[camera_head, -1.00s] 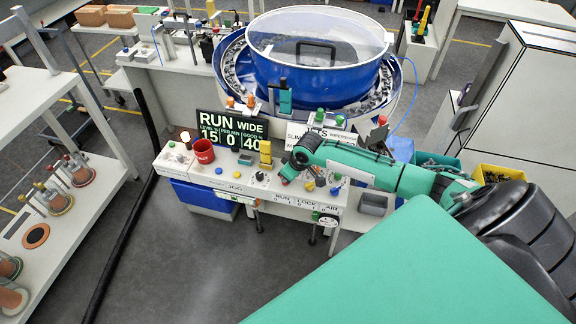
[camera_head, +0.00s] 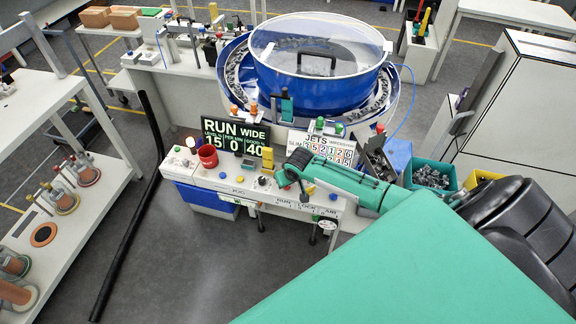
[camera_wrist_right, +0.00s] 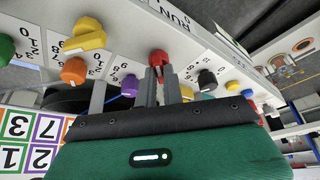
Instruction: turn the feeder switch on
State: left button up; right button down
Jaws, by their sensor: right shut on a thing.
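My right gripper (camera_wrist_right: 160,85) reaches down to the front control panel of the feeder machine (camera_head: 222,180). In the right wrist view its two narrow fingers are shut on a red knob (camera_wrist_right: 158,61). In the head view the right gripper (camera_head: 303,197) is low at the panel's front edge, and the red knob is hidden by it. I cannot read which control is labelled as the feeder switch. The blue feeder bowl (camera_head: 318,85) with a clear lid stands behind the panel. My left gripper is not in view.
Orange (camera_wrist_right: 74,70), purple (camera_wrist_right: 130,88), yellow (camera_wrist_right: 186,92) and black (camera_wrist_right: 207,80) knobs sit close around the fingers. A shelf rack (camera_head: 75,205) is at far left.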

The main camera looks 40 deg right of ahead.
jog(key=c, duration=1.5)
grip_release()
jog(key=b+v, duration=0.3)
jog(key=v, duration=1.1)
jog(key=shift+f+b, duration=0.1)
jog(key=shift+b, duration=0.2)
